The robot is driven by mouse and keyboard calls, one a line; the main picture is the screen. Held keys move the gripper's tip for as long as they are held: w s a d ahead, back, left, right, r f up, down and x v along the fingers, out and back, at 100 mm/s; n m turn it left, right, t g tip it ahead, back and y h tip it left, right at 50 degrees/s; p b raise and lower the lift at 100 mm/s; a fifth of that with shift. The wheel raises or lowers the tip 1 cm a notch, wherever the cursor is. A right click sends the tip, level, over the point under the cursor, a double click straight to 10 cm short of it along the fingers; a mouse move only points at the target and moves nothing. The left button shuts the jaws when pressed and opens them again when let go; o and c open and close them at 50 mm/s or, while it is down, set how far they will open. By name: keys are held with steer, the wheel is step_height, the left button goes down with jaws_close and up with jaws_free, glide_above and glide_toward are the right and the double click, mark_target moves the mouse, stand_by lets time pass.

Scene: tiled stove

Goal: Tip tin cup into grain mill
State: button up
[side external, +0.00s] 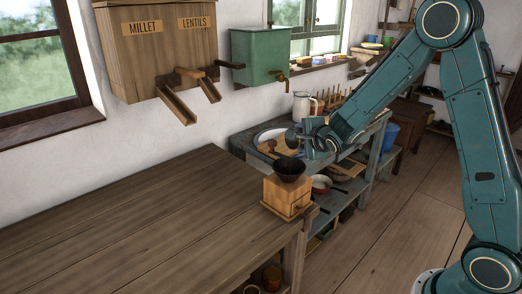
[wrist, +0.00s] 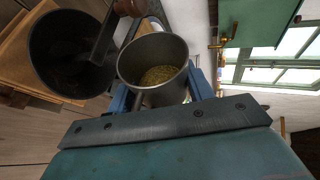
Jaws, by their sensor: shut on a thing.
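The tin cup (wrist: 178,92) is grey metal, with yellowish grain lying low inside it in the wrist view. My gripper (wrist: 160,96) is shut on the cup, with blue fingers on either side of it. In the side view my gripper (side external: 310,142) holds the cup (side external: 293,137) above and just behind the grain mill. The mill is a light wooden box (side external: 287,196) with a black bowl-shaped hopper (side external: 289,171) and a crank. The hopper (wrist: 60,62) is beside the cup in the wrist view, and no grain shows in it. The cup's exact tilt is unclear.
The mill stands at the corner of a wooden table (side external: 130,225), which is otherwise clear. Behind are a bench with a white basin (side external: 268,134), a pitcher (side external: 301,104) and a pan (side external: 321,184). A millet and lentils bin (side external: 155,50) and green tank (side external: 258,55) hang on the wall.

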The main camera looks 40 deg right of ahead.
steer(key=shift+a+r+n, duration=0.1)
steer(key=shift+a+n, duration=0.05)
steer(key=shift+n, duration=0.15)
stand_by(0.4)
steer(key=shift+a+r+n+h, duration=0.1)
steer(key=shift+r+n+h, duration=0.15)
steer(key=shift+h, duration=0.25)
steer(key=shift+t, duration=0.3)
steer(key=shift+w+a+r+n+h, duration=0.1)
steer(key=shift+a+n+h, duration=0.1)
steer(key=shift+n+h, duration=0.25)
steer(key=shift+a+r+n, duration=0.1)
steer(key=shift+n, duration=0.2)
steer(key=shift+a+r+h, duration=0.15)
steer(key=shift+h, duration=0.2)
stand_by(1.0)
steer(key=shift+a+r+n+t+h, duration=0.15)
steer(key=shift+a+n+t+h, duration=0.2)
steer(key=shift+n, duration=0.35)
steer(key=shift+d, duration=0.1)
steer(key=shift+d, duration=0.2)
stand_by(1.5)
